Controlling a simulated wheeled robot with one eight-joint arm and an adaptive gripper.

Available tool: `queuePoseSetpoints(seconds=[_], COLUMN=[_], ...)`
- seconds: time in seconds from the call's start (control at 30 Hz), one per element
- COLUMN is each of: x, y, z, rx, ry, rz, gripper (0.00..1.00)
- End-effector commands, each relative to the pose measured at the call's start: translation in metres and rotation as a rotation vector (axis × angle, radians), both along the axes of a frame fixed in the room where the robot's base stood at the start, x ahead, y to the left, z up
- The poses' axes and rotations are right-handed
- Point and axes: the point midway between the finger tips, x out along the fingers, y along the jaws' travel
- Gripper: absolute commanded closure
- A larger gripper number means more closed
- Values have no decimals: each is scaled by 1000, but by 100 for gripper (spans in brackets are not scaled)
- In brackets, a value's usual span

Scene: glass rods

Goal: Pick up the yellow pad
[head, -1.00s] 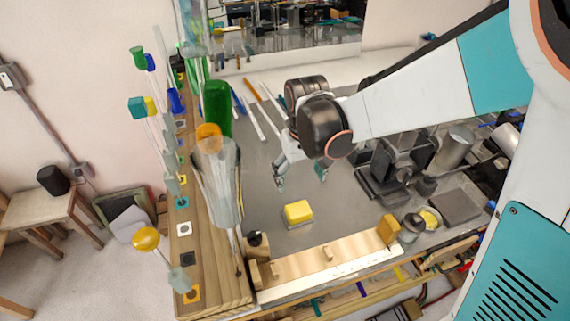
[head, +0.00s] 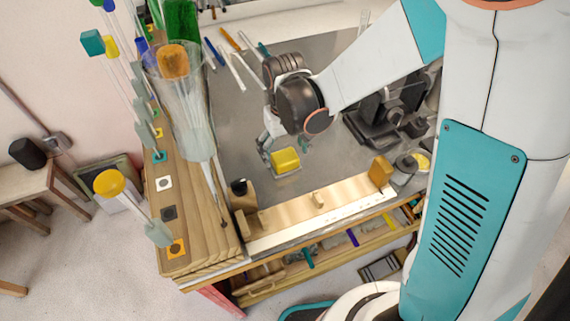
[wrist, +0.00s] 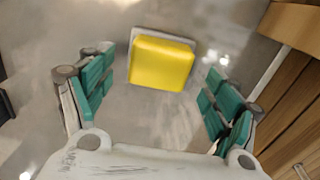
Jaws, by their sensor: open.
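The yellow pad (head: 285,160) is a small block with rounded edges on a pale, thin base, lying on the grey worktop. In the wrist view the yellow pad (wrist: 160,62) is at the top middle, beyond and between the fingers. My gripper (head: 286,148) is open and empty, just above and behind the pad in the head view. In the wrist view the green-lined fingers of my gripper (wrist: 158,97) are spread wide on either side, apart from the pad. The gap in height between fingers and pad is hard to tell.
A wooden ledge (head: 310,208) runs along the worktop's front, with an ochre block (head: 380,172) at its right end. A wooden rack (head: 185,225) with glass rods stands at the left. Dark equipment (head: 385,115) is at the right. The worktop around the pad is clear.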

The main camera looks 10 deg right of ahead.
Motion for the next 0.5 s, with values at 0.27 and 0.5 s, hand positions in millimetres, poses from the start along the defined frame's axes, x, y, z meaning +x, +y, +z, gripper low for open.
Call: queuePoseSetpoints(seconds=[0.27,0.5], x=[-1,-1], y=[-1,-1], z=[-36,-34], rx=[0,0], ry=[0,0], rz=[0,0], gripper=[18,27])
